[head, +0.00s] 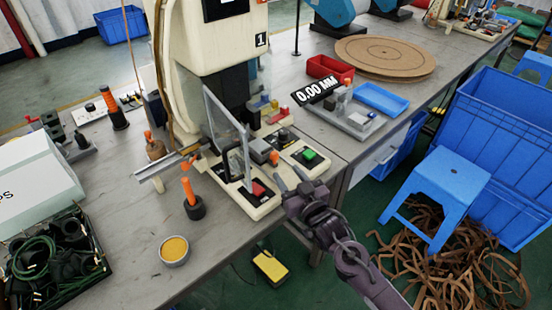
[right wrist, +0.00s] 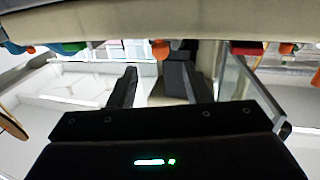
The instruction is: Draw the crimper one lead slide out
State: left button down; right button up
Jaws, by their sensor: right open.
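The crimper marked 1 (head: 235,40) is a cream machine on the grey bench, with a clear guard (head: 228,125) in front. A small grey block with an orange knob (head: 274,158) sits at its base, beside a green button (head: 309,154); I cannot tell for sure that this is the lead slide. My right gripper (head: 288,178) is open, close in front of the knob at the bench edge. In the right wrist view an orange knob (right wrist: 160,48) shows beyond and between the open fingers, with no visible contact. My left gripper is out of view.
A metal rail (head: 168,166) sticks out left of the crimper. An orange-handled tool in a black cup (head: 193,205) and a yellow-filled tin (head: 174,250) stand in front. A gauge (head: 345,118) stands to the right. A blue stool (head: 440,185) is on the floor.

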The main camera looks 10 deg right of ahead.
aim_at(277, 159)
jog(key=x, duration=0.6)
jog(key=shift+w+a+r, duration=0.1)
jog(key=shift+w, duration=0.15)
grip_shut()
